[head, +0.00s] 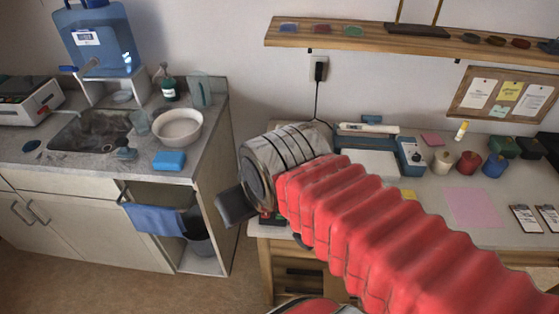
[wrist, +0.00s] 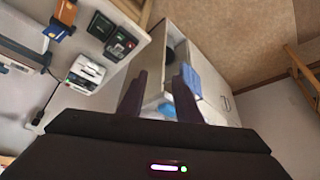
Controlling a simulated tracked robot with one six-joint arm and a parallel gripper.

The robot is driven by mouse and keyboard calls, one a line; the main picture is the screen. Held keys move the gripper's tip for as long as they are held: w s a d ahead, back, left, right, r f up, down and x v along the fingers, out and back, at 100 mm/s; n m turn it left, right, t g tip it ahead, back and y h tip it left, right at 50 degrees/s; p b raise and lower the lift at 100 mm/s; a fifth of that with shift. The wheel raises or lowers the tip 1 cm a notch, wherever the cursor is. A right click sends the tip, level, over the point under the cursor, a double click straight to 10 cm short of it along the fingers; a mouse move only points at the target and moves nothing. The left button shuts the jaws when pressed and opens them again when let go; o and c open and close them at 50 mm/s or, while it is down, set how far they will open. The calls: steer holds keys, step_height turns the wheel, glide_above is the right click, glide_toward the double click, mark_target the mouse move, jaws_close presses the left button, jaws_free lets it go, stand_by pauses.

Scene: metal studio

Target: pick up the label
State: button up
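I cannot tell for certain which thing is the label. A white label (head: 87,37) is on the blue water jug (head: 112,45) at the upper left of the head view. Flat paper pieces lie on the desk: a large pink sheet (head: 472,207), a small yellow note (head: 408,194) and a small pink note (head: 432,138). My gripper (head: 236,206) is seen partly in the head view, at the desk's left end. In the wrist view my gripper (wrist: 158,92) has its two dark fingers spread apart, with nothing held between them.
The counter holds a sink (head: 90,132), a white bowl (head: 178,127) and a blue sponge (head: 169,161). A blue towel (head: 153,219) hangs below. The desk holds several pots and a white tray (head: 368,163). In the wrist view a white device (wrist: 87,73) stands near the desk edge.

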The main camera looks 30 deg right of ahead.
steer(key=shift+w, duration=0.15)
steer(key=shift+o, duration=0.5)
steer(key=shift+o, duration=2.3)
steer(key=shift+w+d+r, duration=0.3)
steer(key=shift+w, duration=0.1)
steer(key=shift+o, duration=0.6)
steer(key=w+d+r+m+g, duration=0.1)
steer(key=w+d+r+m, duration=0.1)
steer(key=w, duration=0.4)
steer(key=shift+d+g+h, duration=0.3)
steer(key=shift+d, duration=0.55)
steer(key=w+d+f+m+g, duration=0.2)
steer(key=w+d+f, duration=0.2)
steer(key=w+d, duration=0.4)
steer(key=w+d+f+m+g, duration=0.2)
steer(key=w+d, duration=0.6)
steer(key=d, duration=0.5)
steer(key=shift+w+d+f+m, duration=0.25)
steer(key=shift+f+m, duration=0.45)
steer(key=shift+f, duration=0.2)
